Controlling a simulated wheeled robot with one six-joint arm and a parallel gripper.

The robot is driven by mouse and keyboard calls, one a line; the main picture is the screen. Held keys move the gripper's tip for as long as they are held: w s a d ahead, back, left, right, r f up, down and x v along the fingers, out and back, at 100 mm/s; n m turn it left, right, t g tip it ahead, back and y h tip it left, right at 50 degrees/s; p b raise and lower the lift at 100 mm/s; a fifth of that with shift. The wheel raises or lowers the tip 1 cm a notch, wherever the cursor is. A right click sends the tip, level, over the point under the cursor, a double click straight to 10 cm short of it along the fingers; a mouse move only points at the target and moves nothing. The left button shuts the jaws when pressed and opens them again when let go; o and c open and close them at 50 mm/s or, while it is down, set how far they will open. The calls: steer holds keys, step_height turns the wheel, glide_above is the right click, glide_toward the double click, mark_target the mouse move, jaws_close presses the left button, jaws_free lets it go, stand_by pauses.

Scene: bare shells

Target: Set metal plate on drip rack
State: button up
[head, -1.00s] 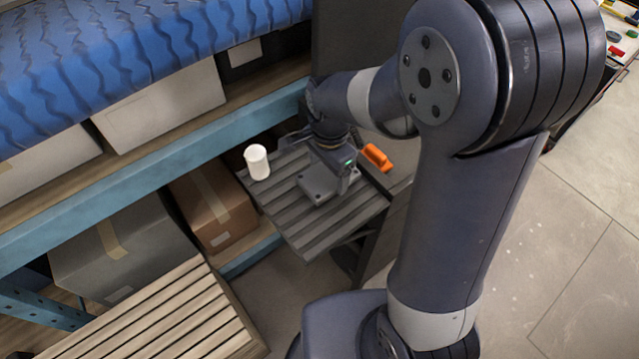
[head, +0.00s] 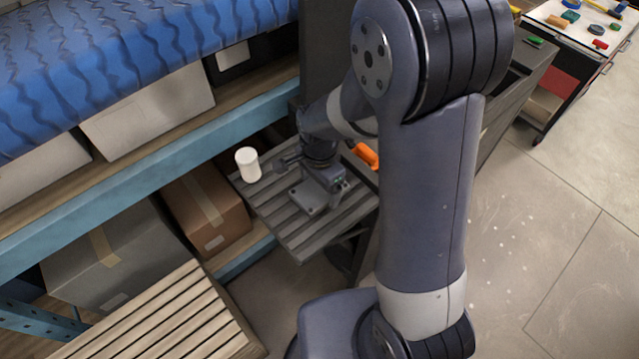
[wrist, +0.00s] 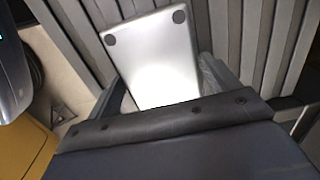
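The metal plate (head: 309,197) is a flat grey rectangle with dark round marks near its corners. It is over the slatted grey drip rack (head: 297,240); I cannot tell whether it rests on the slats or is just above them. In the wrist view the plate (wrist: 158,62) reaches out from between the fingers, with the slats (wrist: 245,45) behind it. My gripper (head: 325,180) is low over the rack and appears shut on the plate's near end. The palm hides that end in the wrist view.
A white cup (head: 248,164) stands at the rack's left corner. An orange object (head: 365,154) is just right of my wrist. A blue-framed shelf (head: 150,185) with boxes runs along the left. A slatted wooden crate (head: 165,315) is in front. Open floor lies right.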

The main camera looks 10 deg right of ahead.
mark_target(319, 189)
steer(key=shift+o, duration=1.4)
steer(key=shift+r, duration=0.1)
steer(key=shift+w+r, duration=0.1)
steer(key=shift+r, duration=0.5)
step_height(319, 189, up, 11)
steer(key=shift+c, duration=0.4)
